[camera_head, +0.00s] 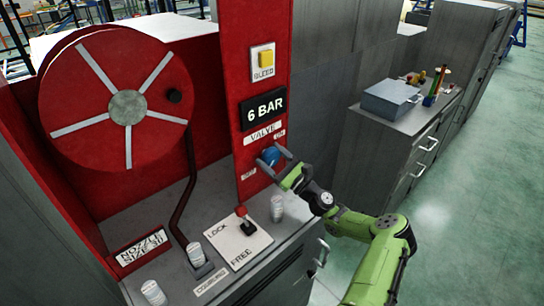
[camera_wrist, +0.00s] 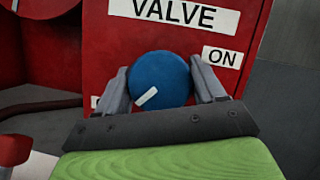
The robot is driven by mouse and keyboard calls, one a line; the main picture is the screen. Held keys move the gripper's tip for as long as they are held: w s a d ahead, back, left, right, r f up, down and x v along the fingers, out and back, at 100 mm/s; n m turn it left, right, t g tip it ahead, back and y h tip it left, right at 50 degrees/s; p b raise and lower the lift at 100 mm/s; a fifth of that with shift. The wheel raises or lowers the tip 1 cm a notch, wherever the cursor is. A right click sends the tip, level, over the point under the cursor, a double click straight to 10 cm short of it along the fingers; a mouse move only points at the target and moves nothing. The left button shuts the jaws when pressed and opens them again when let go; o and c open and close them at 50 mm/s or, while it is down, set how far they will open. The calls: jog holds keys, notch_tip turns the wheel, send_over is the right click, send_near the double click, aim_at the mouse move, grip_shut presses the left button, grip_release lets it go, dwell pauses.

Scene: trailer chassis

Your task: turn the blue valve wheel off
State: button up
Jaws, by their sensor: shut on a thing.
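The blue valve wheel (camera_head: 270,156) is on the red panel below the "VALVE" label (camera_head: 265,133). In the wrist view the wheel (camera_wrist: 158,75) is a round blue knob with a white mark (camera_wrist: 146,97) at its lower left, slanting down to the left. The "ON" label (camera_wrist: 220,57) is to the upper right of the wheel. Another label at the lower left is mostly hidden behind a finger in the wrist view. My gripper (camera_wrist: 160,88) has one grey finger on each side of the wheel and is shut on it. It also shows at the panel in the head view (camera_head: 283,170).
Below the panel, a counter holds a lever with a red knob (camera_head: 241,211) on a LOCK/FREE plate (camera_head: 238,241) and several pale cylinders. A red hose reel (camera_head: 75,95) is at left. A cabinet with a grey box (camera_head: 390,98) stands right; green floor (camera_head: 490,160) is clear.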

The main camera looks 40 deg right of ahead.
jog(key=shift+m+t+h, duration=0.3)
jog(key=shift+m+h, duration=0.5)
jog(key=shift+m, duration=0.5)
jog(key=shift+m+p, duration=0.3)
jog(key=o, duration=1)
jog(key=b+v, duration=0.1)
jog(key=v, duration=1.4)
jog(key=shift+s+f+b, duration=0.2)
jog(key=shift+s+b, duration=0.15)
